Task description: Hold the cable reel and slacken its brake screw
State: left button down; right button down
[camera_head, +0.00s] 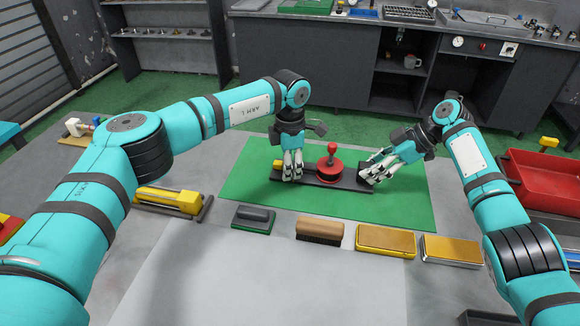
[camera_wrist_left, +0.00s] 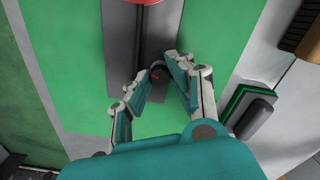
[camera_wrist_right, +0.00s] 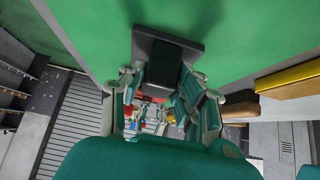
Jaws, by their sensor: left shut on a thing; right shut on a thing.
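The cable reel (camera_head: 328,170) is a red disc with a red knob on top, on a long dark base plate (camera_head: 318,184) over a green mat (camera_head: 245,190). The left wrist view shows the disc's edge (camera_wrist_left: 148,2) at the top. My left gripper (camera_head: 291,178) is shut around a small dark round part with a red mark (camera_wrist_left: 157,72) at the plate's left end, seemingly the brake screw; the fingers partly hide it. My right gripper (camera_head: 369,178) is shut on a dark block (camera_wrist_right: 160,62) at the plate's right end.
Along the near edge of the mat lie a yellow-topped tool (camera_head: 168,200), a dark-handled block (camera_head: 253,217), a brown brush (camera_head: 320,230) and yellow blocks (camera_head: 386,239). A red tray (camera_head: 545,185) stands at the right. The grey tabletop in front is clear.

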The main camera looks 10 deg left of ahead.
pick_arm(q)
jog(key=c, duration=1.2)
grip_release()
notch_tip(320, 180, up, 12)
jog(key=shift+d, duration=0.1)
